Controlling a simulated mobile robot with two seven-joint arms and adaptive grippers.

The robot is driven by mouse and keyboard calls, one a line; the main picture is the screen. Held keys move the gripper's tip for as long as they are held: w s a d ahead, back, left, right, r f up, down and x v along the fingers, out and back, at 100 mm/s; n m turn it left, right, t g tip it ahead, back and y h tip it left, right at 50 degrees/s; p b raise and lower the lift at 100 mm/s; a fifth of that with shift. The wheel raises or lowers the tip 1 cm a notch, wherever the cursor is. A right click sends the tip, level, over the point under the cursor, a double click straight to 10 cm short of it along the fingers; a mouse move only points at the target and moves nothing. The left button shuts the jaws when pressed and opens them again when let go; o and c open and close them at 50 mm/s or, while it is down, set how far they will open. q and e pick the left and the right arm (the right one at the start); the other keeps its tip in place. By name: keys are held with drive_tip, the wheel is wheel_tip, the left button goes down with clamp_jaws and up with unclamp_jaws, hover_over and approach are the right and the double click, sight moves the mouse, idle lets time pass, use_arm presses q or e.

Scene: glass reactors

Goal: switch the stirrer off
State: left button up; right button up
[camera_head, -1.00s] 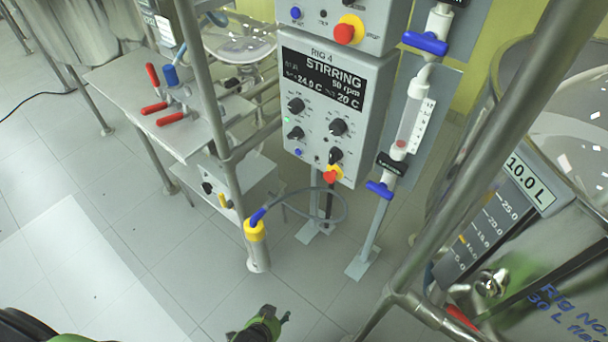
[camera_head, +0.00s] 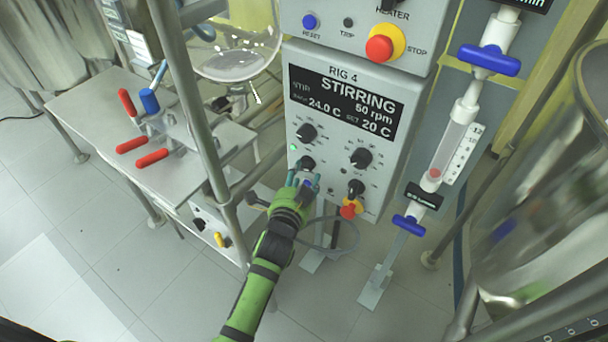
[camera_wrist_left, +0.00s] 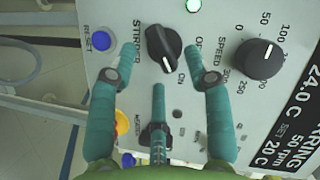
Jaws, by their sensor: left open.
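The grey rig control panel (camera_head: 333,181) carries the black STIRRER knob (camera_head: 306,163), which also shows in the left wrist view (camera_wrist_left: 163,47) with OFF and ON labels beside it. Its white mark points down in the wrist view, toward ON. The display (camera_head: 345,103) reads STIRRING, 50 rpm, 24.0 C. A green lamp (camera_wrist_left: 194,5) is lit next to the knob. My left gripper (camera_head: 303,180) is open in front of the panel. In the wrist view its teal fingers (camera_wrist_left: 160,68) stand around the knob; contact cannot be told. My right gripper is out of view.
The SPEED knob (camera_wrist_left: 259,60) is close to the fingers, as are the blue RESET button (camera_wrist_left: 102,40) and another black knob (camera_head: 356,187). A red stop button (camera_head: 348,211) is low on the panel. A metal frame post (camera_head: 190,100) stands left of my arm.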

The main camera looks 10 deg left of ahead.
use_arm(q)
drive_tip(key=shift+w+f, duration=0.2)
drive_tip(key=shift+w, duration=0.6)
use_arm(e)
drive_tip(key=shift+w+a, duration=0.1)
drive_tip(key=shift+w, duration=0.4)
use_arm(q)
clamp_jaws()
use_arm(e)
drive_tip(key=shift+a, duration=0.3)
